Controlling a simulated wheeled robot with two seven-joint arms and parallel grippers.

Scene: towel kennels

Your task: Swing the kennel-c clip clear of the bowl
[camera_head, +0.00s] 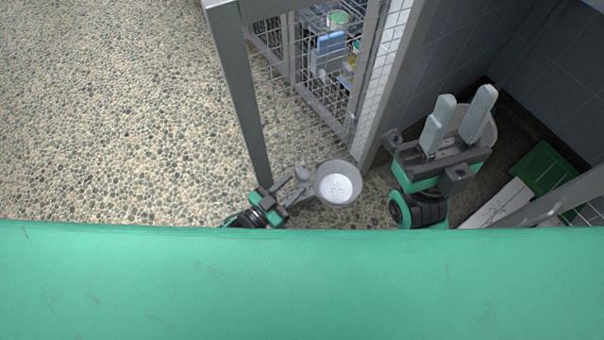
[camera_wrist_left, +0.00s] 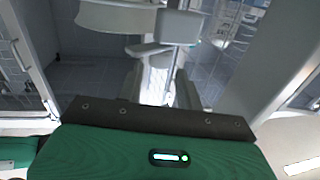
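A round grey bowl (camera_head: 338,184) with a white inside shows in the head view, beside the kennel's front post. A small grey rounded piece (camera_head: 302,174), possibly the clip, sits at the bowl's left side. My left gripper (camera_head: 301,187) is just left of the bowl, its fingers apart around or beside the piece. In the left wrist view a grey block (camera_wrist_left: 179,27) and a pale rounded rim (camera_wrist_left: 115,16), perhaps the bowl, are beyond the spread fingers (camera_wrist_left: 160,88). Whether the fingers touch the clip is unclear. My right gripper (camera_head: 460,118) is open and empty, right of the bowl.
A wire kennel door (camera_head: 320,75) with blue items behind it stands at the top middle. A grey post (camera_head: 238,90) rises left of it. A green tray (camera_head: 543,167) and white board (camera_head: 500,203) lie at right. Pebbled floor at left is clear.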

